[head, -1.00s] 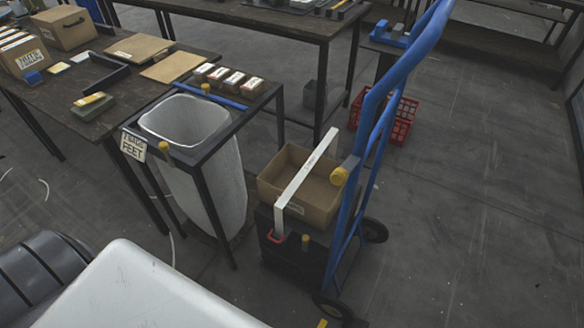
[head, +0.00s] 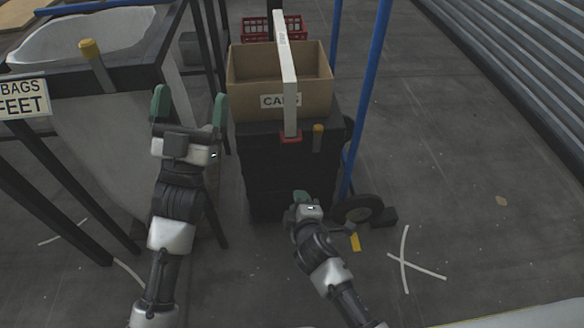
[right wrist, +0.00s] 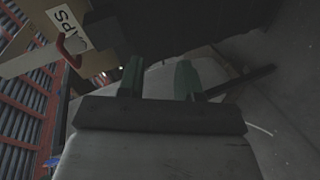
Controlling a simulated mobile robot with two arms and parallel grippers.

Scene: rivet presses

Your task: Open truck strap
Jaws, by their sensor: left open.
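The truck strap (head: 287,75) is a white band running over an open cardboard box marked "CAPS" (head: 310,97). Its near end hangs down the front to a red buckle (head: 291,137) on the black case below. The strap and buckle (right wrist: 70,48) also show at upper left in the right wrist view. The blue hand truck (head: 364,100) stands behind and to the right. My left gripper (head: 190,108) is open and empty, left of the box and apart from it. My right gripper (head: 301,197) is low in front of the black case; its green fingers (right wrist: 159,80) are apart and empty.
A yellow-topped peg (head: 318,138) stands right of the buckle. A framed white bag bin (head: 90,35) with a "BAGS FEET" sign (head: 22,99) is close on the left. A wheel (head: 357,211) is at lower right.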

